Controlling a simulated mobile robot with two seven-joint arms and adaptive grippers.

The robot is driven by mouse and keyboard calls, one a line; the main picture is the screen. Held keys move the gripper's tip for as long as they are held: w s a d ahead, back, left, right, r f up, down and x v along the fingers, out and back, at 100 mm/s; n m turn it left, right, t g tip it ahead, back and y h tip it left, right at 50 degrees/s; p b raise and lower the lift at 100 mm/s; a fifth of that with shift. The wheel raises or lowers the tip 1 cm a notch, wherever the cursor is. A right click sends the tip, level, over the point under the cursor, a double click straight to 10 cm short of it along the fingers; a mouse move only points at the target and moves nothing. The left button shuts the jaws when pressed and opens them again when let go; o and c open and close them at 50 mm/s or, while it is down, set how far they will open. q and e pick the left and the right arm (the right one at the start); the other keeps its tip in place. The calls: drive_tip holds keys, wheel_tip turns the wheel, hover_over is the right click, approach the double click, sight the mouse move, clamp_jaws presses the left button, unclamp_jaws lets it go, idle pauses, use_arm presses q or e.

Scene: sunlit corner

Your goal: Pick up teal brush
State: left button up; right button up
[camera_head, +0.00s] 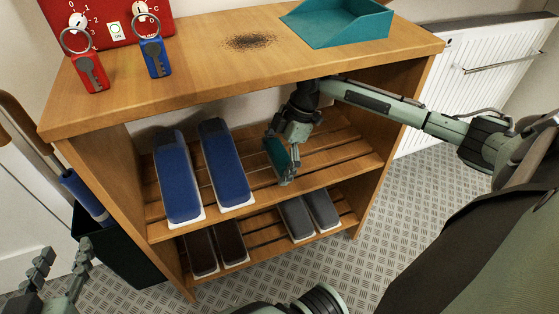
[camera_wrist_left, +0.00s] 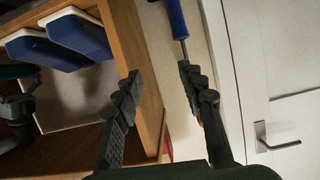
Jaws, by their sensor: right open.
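The teal brush (camera_head: 276,155) is on the upper slatted shelf, right of the blue slippers, partly hidden by my right gripper. My right gripper (camera_head: 289,168) reaches in under the top board and is right at the brush, with its fingers open. I cannot tell whether they touch it. My left gripper (camera_head: 62,278) is open and empty at the lower left, apart from the shelf. Its spread fingers also show in the left wrist view (camera_wrist_left: 158,88).
A teal dustpan (camera_head: 345,24) and dark crumbs (camera_head: 250,41) lie on the wooden top. Two keys with tags hang by a red box (camera_head: 105,20). Blue slippers (camera_head: 180,180) fill the shelf's left. A dark bin (camera_head: 118,250) with a blue-handled tool (camera_head: 85,195) stands left.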

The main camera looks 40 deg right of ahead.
sight(273, 153)
drive_tip(key=c, duration=0.9)
drive_tip(key=shift+r, duration=0.55)
wheel_tip(273, 153, up, 3)
drive_tip(key=shift+w+f+p, duration=0.1)
drive_tip(key=shift+p, duration=0.35)
use_arm(q)
drive_tip(key=s+a+f+n+g+y+p, duration=0.1)
drive_tip(key=s+a+f+g+y+p, duration=0.1)
drive_tip(key=s+a+f+g+y, duration=0.2)
drive_tip(key=shift+s+a+f+g, duration=1.6)
drive_tip(key=shift+s+a+f, duration=0.95)
drive_tip(key=shift+a, duration=0.45)
use_arm(e)
drive_tip(key=s+a, duration=0.4)
drive_tip(key=s, duration=1.3)
drive_tip(key=shift+s+f, duration=0.2)
drive_tip(key=shift+s, duration=0.15)
use_arm(q)
drive_tip(key=shift+w+f, duration=0.1)
drive_tip(key=shift+w, duration=0.05)
use_arm(e)
drive_tip(key=shift+a, duration=0.1)
